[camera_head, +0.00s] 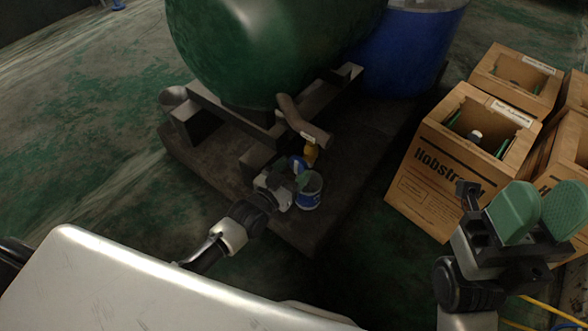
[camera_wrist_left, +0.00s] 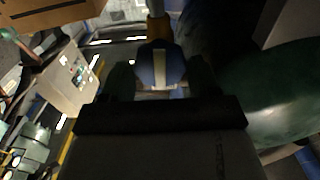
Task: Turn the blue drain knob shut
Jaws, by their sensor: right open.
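The blue drain knob (camera_head: 297,163) sits by a yellow valve fitting (camera_head: 311,152) at the end of the pipe under the green tank. In the left wrist view the knob (camera_wrist_left: 162,68) shows blue with a pale vertical stripe, between the two dark fingers. My left gripper (camera_head: 289,181) is at the knob, and its fingers lie against both sides, shut on it. In the head view the gripper partly hides the knob. My right gripper (camera_head: 516,212), with green finger pads, is open and empty at the lower right, in front of the boxes.
An open blue-and-white can (camera_head: 309,191) stands just right of my left gripper, below the valve. The green tank (camera_head: 250,50) and its dark frame rise behind. A blue barrel (camera_head: 415,50) stands at the back. Cardboard boxes (camera_head: 440,175) fill the right side.

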